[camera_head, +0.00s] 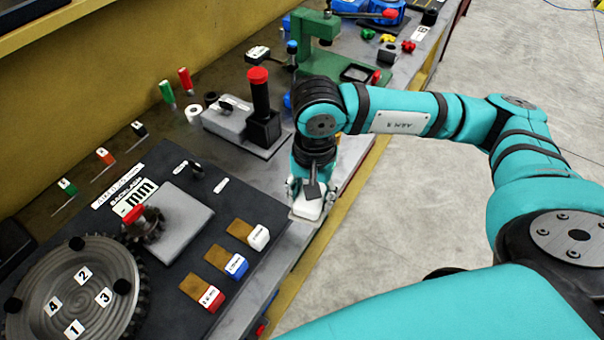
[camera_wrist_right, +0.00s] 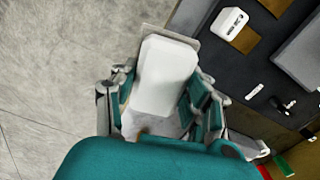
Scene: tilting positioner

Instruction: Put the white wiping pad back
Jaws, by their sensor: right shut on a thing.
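The white wiping pad (camera_head: 307,209) is a pale rounded block at the front edge of the bench. My right gripper (camera_head: 312,188) points down over it and is shut on it. In the right wrist view the pad (camera_wrist_right: 165,75) lies between the fingers of my right gripper (camera_wrist_right: 162,98). A thin grey-beige plate or holder edge (camera_wrist_right: 188,36) shows just behind the pad; I cannot tell whether the pad touches it. My left gripper is not in view.
A dark panel carries small white (camera_head: 259,237), blue (camera_head: 236,265) and red (camera_head: 210,298) blocks beside brown patches. A geared round plate (camera_head: 70,290) lies at left. A grey fixture with a red-topped post (camera_head: 258,95) and a green press (camera_head: 315,28) stand behind. The floor is clear at right.

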